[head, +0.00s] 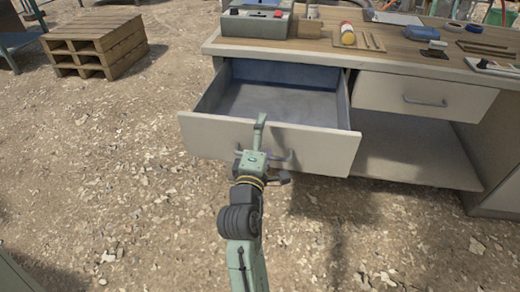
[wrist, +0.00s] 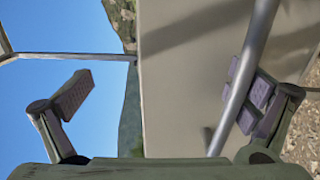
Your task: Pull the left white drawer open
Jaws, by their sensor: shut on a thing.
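The left white drawer (head: 310,146) is pulled well out of the workbench in the head view, and its empty grey inside shows. Its bar handle (head: 288,157) is on the front face, partly hidden by my gripper (head: 270,150). My gripper is at the drawer front, one finger reaching up toward the top edge and the other low by the handle. In the wrist view the drawer front (wrist: 190,85) fills the middle. The metal handle (wrist: 243,80) runs against the right finger pad, while the left finger stands apart against the sky.
A second drawer (head: 424,96) at the right is shut, above an open shelf (head: 415,150). Tools and a grey box (head: 256,20) lie on the bench top (head: 400,45). Stacked pallets (head: 95,45) stand at the back left. The gravel ground before the drawer is clear.

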